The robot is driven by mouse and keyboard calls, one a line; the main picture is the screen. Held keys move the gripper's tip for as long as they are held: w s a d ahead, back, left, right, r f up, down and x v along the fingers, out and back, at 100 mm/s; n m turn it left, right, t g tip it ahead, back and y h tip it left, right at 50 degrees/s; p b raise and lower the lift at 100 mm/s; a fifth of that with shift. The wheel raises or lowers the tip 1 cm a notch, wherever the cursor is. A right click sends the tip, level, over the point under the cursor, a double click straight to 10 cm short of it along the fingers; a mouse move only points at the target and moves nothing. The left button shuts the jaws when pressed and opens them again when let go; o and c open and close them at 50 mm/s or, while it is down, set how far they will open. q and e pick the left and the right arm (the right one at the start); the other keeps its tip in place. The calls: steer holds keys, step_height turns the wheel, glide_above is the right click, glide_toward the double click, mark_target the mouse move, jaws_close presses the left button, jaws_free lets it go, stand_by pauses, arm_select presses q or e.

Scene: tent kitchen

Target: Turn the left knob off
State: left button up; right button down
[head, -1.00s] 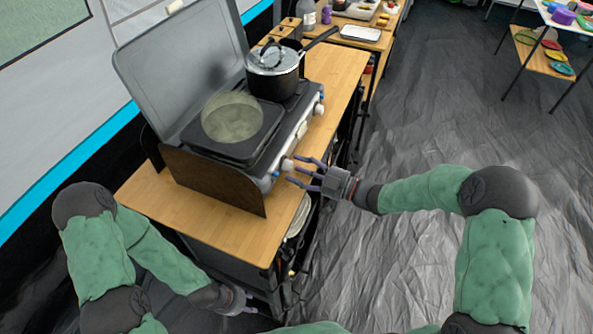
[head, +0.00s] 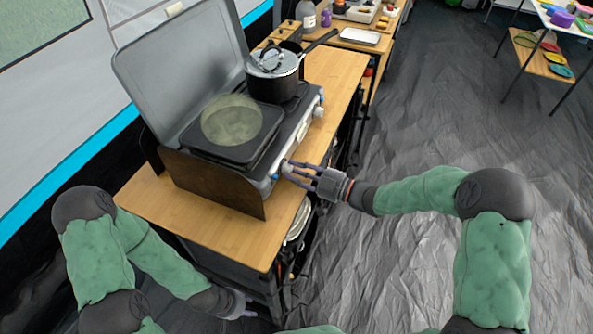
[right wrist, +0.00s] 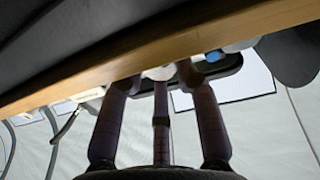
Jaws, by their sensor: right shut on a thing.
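The camping stove (head: 262,165) stands on the wooden counter, its knobs on the front edge facing right. The left knob (head: 286,167) is the pale one nearest me, mostly covered by my fingers. My right gripper (head: 293,171) is shut on this knob from the front. In the right wrist view the knob (right wrist: 160,73) shows as a pale round piece between the fingertips, below the wooden edge. Which way it is turned cannot be made out. My left gripper (head: 245,304) hangs low beside the counter, away from the stove, its fingers too small to judge.
The right knob (head: 318,110) is farther along the stove front. A brown side panel (head: 212,184) stands at the near end.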

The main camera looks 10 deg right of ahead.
steer(key=shift+r, duration=0.3)
